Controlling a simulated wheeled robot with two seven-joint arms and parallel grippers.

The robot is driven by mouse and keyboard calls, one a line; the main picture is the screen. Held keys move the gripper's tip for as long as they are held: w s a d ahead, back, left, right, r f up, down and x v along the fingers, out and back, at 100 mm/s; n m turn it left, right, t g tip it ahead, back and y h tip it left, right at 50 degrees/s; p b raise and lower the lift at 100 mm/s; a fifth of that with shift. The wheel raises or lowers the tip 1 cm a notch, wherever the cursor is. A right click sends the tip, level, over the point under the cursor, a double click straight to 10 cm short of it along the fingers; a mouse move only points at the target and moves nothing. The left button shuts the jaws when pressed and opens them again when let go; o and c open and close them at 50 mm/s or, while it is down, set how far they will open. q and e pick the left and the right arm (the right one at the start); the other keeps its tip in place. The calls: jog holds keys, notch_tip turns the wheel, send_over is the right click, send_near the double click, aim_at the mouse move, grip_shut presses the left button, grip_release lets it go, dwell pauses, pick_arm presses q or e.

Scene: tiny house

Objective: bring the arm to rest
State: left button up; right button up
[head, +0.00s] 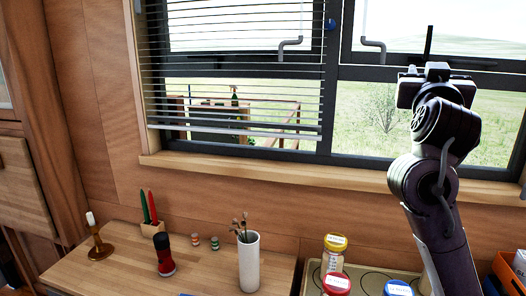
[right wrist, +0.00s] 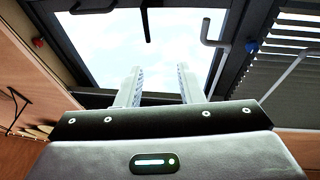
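My right arm (head: 440,200) rises from the lower right of the head view, in front of the window. Its wrist end is up at window height, and the fingers are hidden there. In the right wrist view my right gripper (right wrist: 159,86) shows its two pale fingers standing apart with nothing between them. It points toward the window (right wrist: 170,45) and is empty. My left arm and left gripper are not in view.
A wooden table (head: 205,275) holds a white vase (head: 249,262), a red-and-black flashlight (head: 165,255), a candlestick (head: 98,245) and small jars. Lidded jars (head: 333,255) stand at lower right, near my arm. Blinds (head: 235,60) cover the left window. The wooden sill (head: 270,170) runs behind my arm.

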jog(key=s+a+f+n+g+y, duration=0.1)
jog(key=a+f+n+g+y, duration=0.15)
jog(key=f, duration=0.95)
jog(key=s+a+f+n+g+y, duration=0.1)
jog(key=s+a+f+g+y, duration=0.15)
jog(key=f, duration=1.05)
jog(key=s+a+f+n+g+y, duration=0.1)
jog(key=a+f+n+g+y, duration=0.15)
jog(key=f, duration=0.95)
jog(key=s+a+f+g+y, duration=0.15)
jog(key=s+f+g, duration=0.25)
jog(key=s+f, duration=0.75)
jog(key=s+a+f+g, duration=0.2)
jog(key=s+f+g, duration=0.3)
jog(key=s+f, duration=0.85)
jog(key=f, duration=1.2)
jog(key=s+f, duration=0.2)
jog(key=f, duration=1.2)
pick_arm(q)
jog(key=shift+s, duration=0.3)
pick_arm(e)
jog(key=s+d+f+g, duration=0.1)
jog(key=s+f, duration=0.7)
jog(key=s, duration=0.1)
jog(key=s+d+f+g, duration=0.1)
jog(key=s+d+f, duration=0.1)
jog(key=s+f, duration=0.7)
jog(key=shift+s+d+f+n+h, duration=0.25)
jog(key=shift+s+d+n+h, duration=0.05)
jog(key=shift+s, duration=0.35)
